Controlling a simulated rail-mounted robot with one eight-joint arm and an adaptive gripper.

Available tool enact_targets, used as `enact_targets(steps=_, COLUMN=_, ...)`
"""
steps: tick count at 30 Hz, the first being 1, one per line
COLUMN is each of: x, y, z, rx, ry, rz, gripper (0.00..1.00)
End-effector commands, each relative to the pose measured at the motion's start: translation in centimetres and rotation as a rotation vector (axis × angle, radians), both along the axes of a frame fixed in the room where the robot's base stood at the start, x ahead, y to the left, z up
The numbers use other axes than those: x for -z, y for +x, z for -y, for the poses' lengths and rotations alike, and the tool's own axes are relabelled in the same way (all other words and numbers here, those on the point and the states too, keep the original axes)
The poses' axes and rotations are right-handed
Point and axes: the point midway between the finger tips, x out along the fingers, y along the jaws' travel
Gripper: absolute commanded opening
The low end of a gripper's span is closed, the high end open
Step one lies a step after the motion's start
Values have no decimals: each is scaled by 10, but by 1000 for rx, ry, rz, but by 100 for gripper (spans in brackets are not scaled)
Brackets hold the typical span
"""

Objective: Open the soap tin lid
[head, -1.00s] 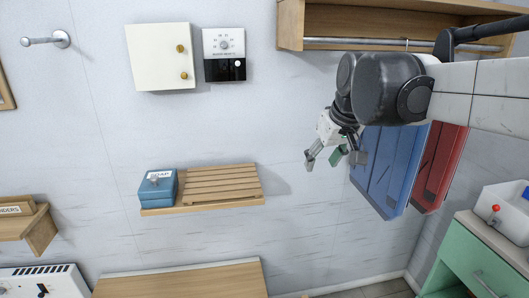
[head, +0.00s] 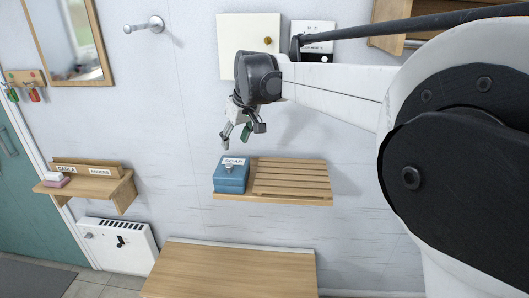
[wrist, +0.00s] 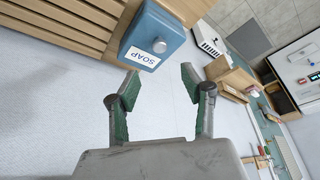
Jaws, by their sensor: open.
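The blue soap tin (head: 230,178) sits on the left end of a slatted wooden wall shelf (head: 290,178). Its lid is on and has a round silver knob and a white SOAP label. In the wrist view the tin (wrist: 152,38) is beyond the fingertips, a little left of the gap between them, with its knob (wrist: 159,45) facing me. My gripper (head: 236,137) hangs above the tin in the head view, apart from it. In the wrist view my gripper (wrist: 160,84) is open and empty, its two green-padded fingers spread.
A white cabinet (head: 238,40) and a dial box (head: 313,40) are on the wall above. A wooden bench top (head: 230,268) lies below the shelf. A small shelf (head: 95,186) and a white heater (head: 118,246) are at left. The wall around the tin is clear.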

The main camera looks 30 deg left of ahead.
Motion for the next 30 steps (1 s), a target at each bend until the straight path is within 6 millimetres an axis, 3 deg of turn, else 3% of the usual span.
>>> enact_targets(steps=16, x=89, y=13, z=-35, rx=0, ry=1, rz=0, gripper=42)
enact_targets(steps=22, x=104, y=16, z=-41, rx=0, ry=1, rz=0, gripper=42)
enact_targets(steps=30, x=108, y=16, z=-41, rx=1, ry=0, rz=0, gripper=42)
